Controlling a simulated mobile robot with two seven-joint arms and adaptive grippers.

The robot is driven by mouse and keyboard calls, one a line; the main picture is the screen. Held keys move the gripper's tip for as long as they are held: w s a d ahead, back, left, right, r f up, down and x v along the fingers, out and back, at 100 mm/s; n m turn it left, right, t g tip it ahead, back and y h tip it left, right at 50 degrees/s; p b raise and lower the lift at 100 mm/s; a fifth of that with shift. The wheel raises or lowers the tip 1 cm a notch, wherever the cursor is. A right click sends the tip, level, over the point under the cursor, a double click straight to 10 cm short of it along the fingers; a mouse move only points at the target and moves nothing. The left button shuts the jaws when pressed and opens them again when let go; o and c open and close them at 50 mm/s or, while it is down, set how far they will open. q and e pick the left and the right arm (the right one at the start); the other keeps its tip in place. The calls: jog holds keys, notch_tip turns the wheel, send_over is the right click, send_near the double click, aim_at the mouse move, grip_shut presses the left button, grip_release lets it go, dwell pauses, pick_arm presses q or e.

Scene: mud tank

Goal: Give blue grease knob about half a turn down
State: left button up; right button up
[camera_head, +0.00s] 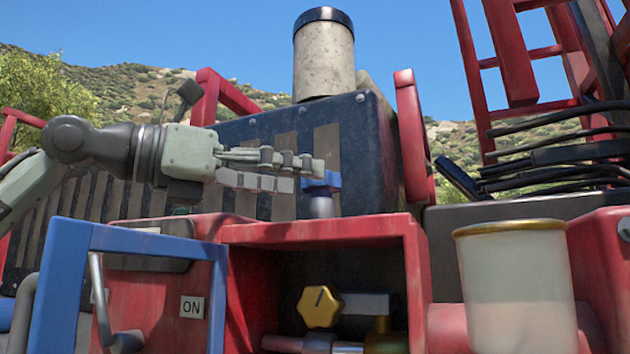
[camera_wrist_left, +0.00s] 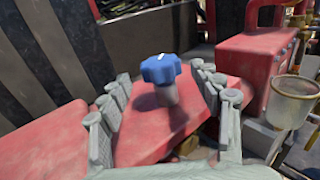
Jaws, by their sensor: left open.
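The blue grease knob (camera_head: 322,181) stands upright on a short grey stem on top of the red housing, in the middle of the head view. It is lobed, and it also shows in the left wrist view (camera_wrist_left: 160,69). My left gripper (camera_head: 306,174) reaches in level from the left with its fingertips at the knob. In the wrist view its fingers are spread, one on each side of the knob, with a gap on both sides. It holds nothing. My right gripper is not in view.
Below the knob is an open red box (camera_head: 330,232) with a yellow knob (camera_head: 319,307) inside. A blue door frame (camera_head: 62,270) stands at the left. A dark tank (camera_head: 330,150) rises behind the knob. A cloudy cup (camera_head: 515,285) stands to the right.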

pick_arm(q)
jog(key=v, duration=0.7)
jog(key=shift+a, duration=0.2)
jog(key=shift+s, duration=0.15)
